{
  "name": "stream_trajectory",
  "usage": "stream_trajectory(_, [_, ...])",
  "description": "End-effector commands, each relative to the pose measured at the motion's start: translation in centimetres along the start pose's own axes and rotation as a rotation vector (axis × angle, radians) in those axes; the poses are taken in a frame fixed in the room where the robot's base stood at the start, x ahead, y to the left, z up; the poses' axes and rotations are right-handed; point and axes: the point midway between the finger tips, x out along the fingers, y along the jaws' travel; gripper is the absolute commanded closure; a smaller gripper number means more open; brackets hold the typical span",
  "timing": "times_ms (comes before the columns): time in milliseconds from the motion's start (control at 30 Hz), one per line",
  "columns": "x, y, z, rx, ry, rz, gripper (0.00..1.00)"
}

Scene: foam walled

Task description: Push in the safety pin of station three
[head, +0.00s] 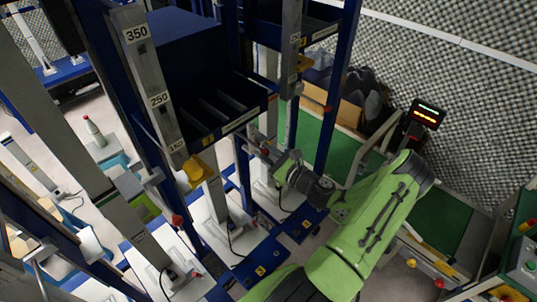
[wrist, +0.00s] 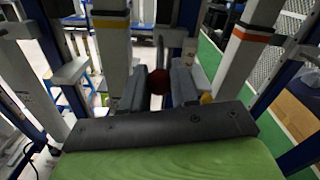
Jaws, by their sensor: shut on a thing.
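In the wrist view the safety pin (wrist: 158,80) shows as a dark red round knob. My gripper (wrist: 158,92) has its two grey fingers on either side of the knob and is shut on it. In the head view my gripper (head: 268,152) reaches leftward from my green arm to the frame of station three, beside a grey post (head: 290,50). The pin is small there and partly hidden by the fingers. How deep the pin sits in its hole cannot be told.
Blue uprights (head: 338,85) and a dark blue bin rack (head: 215,110) stand close around my gripper. A yellow part (head: 199,167) hangs left of it. White base plates with cables lie below. A cardboard box (head: 335,102) with dark foam pieces stands behind.

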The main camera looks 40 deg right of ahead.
Motion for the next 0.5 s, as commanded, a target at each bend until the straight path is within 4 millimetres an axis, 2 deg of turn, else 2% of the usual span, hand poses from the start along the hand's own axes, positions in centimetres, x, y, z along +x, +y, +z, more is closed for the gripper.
stream_trajectory(200, [5.2, 0.1, 0.2, -0.005, -0.002, 0.006, 1.0])
stream_trajectory(300, [6.9, 0.1, 0.1, -0.004, 0.0, 0.003, 1.0])
stream_trajectory(500, [8.0, 0.0, 0.1, -0.001, 0.0, -0.002, 1.0])
